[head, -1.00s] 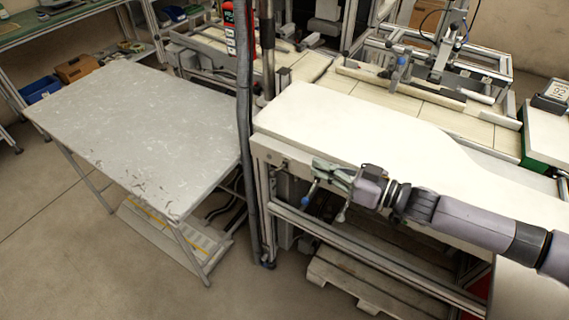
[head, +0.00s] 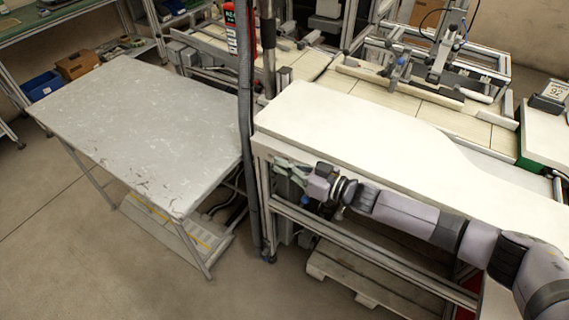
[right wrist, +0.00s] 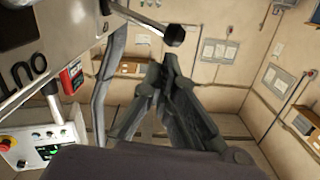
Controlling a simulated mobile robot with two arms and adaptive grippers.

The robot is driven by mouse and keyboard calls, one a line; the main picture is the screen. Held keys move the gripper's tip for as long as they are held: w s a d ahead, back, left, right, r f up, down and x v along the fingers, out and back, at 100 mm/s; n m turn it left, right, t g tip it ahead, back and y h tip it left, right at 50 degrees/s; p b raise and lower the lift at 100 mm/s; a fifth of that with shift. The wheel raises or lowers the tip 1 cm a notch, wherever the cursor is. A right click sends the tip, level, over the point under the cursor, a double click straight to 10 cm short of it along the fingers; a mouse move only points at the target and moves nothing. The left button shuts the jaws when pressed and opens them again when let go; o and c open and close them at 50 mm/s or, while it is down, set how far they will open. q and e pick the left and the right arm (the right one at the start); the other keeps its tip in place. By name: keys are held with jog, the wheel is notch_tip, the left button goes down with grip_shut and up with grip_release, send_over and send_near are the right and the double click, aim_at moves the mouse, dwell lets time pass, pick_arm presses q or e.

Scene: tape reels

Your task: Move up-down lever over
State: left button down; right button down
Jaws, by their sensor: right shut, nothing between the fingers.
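My right gripper (head: 281,166) is at the front side of the white-topped bench, near its left end, just below the top's edge. In the right wrist view its dark fingers (right wrist: 165,66) are closed together and empty. A lever (right wrist: 145,20) with a metal rod and a dark knob sticks out from a panel at upper left there. Its knob appears just above the fingertips; I cannot tell if they touch. A second lever (right wrist: 54,104) with a pale rod shows at left. No label tells which one is the up-down lever. My left gripper is not in view.
The panel (right wrist: 35,35) carries the upside-down letters "OUT". A control box (right wrist: 45,145) with a red button is at lower left. The white bench top (head: 340,120) is bare. A grey table (head: 140,125) stands left, past a vertical post (head: 246,130).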

dwell(0.3)
jog(key=shift+s+a+f+n, duration=0.1)
jog(key=shift+s+f+n, duration=0.1)
jog(key=shift+n, duration=0.1)
